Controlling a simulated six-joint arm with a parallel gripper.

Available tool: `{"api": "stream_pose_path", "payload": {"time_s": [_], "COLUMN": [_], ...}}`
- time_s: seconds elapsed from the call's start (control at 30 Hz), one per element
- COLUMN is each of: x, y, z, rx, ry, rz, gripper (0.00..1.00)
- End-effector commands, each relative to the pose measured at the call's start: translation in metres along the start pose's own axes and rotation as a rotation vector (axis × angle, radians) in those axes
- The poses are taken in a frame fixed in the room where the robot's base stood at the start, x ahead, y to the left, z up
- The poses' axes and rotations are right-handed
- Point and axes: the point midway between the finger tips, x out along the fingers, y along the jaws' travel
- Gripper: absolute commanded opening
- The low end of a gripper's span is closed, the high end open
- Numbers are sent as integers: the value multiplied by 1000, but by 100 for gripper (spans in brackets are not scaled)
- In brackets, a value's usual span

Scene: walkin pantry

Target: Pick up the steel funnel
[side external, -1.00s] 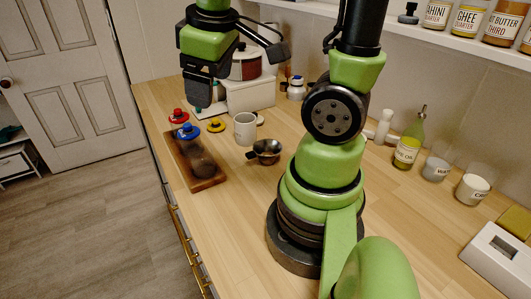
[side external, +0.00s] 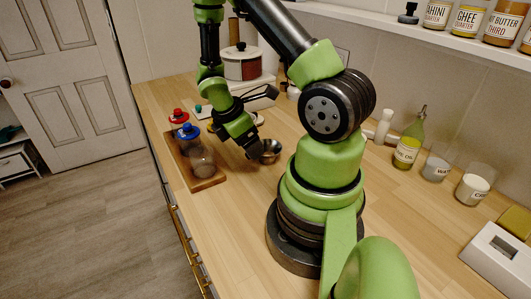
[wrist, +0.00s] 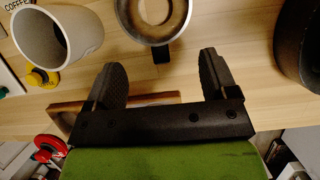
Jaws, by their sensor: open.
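The steel funnel (side external: 272,150) lies on the wooden counter beside my gripper (side external: 254,152), which partly covers it in the side view. In the wrist view the funnel (wrist: 128,25) shows as a round metal bowl cut off by the top edge, with a short dark tab pointing toward my gripper. My gripper (wrist: 162,65) is open and empty, tilted downward. Its two fingers lie either side of the line of the tab, and the tab shows just past the gap between the fingertips. I cannot tell how high the fingertips are above the counter.
A white mug (wrist: 88,35) stands left of the funnel in the wrist view. A wooden tray (side external: 207,184) with lidded jars lies near the counter's front edge. My arm's base stands right of the funnel. A red-and-white pot (side external: 242,66) is behind.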

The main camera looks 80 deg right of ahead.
Motion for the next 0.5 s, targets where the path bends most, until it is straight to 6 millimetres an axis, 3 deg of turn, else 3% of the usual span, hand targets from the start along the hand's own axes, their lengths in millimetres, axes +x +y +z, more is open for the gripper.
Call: {"api": "stream_pose_path", "payload": {"time_s": [0.5], "x": [52], "y": [0], "z": [-6], "rx": [0], "ry": [1], "rz": [-3], "gripper": [79]}}
